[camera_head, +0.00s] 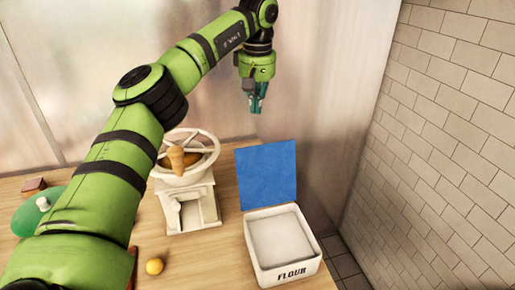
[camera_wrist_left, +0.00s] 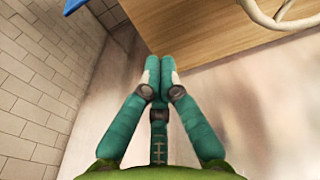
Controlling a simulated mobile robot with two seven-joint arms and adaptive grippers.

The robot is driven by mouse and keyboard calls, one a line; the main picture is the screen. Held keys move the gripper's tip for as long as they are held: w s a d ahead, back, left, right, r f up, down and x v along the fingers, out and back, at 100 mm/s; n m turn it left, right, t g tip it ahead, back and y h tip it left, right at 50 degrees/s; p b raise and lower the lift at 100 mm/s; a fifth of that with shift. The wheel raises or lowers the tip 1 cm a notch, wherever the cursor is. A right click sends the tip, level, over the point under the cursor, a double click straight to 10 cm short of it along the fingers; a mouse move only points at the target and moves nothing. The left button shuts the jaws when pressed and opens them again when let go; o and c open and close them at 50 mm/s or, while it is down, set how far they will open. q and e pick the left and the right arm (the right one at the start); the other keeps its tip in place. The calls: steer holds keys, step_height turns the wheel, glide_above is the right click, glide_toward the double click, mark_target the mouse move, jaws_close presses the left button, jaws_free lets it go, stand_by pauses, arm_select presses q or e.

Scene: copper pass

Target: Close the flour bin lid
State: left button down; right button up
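The white flour bin (camera_head: 283,270), marked FLOUR, stands at the right end of the wooden table. Its blue lid (camera_head: 266,175) is open and stands up from the bin's back edge. A small blue piece, likely the lid's edge (camera_wrist_left: 74,5), shows at the top of the left wrist view. My left gripper (camera_head: 256,106) hangs above and behind the lid, apart from it. In the left wrist view its green fingers (camera_wrist_left: 160,66) are together with nothing between them. My right gripper is in neither view.
A white grinder (camera_head: 187,206) with a wheel stands left of the bin. A yellow ball (camera_head: 154,266) lies on the table (camera_head: 205,262). A green round object (camera_head: 28,218) is at far left. A tiled wall (camera_head: 440,150) rises on the right.

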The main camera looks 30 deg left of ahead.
arm_select(q)
step_height(320, 180, down, 10)
steer(key=a+p, duration=0.1)
steer(key=p, duration=0.1)
steer(key=s+d+p, duration=0.1)
steer(key=s+d+r+p, duration=0.1)
steer(key=d, duration=0.1)
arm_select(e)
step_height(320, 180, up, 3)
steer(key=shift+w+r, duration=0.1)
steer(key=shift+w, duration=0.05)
arm_select(q)
steer(key=shift+d, duration=0.1)
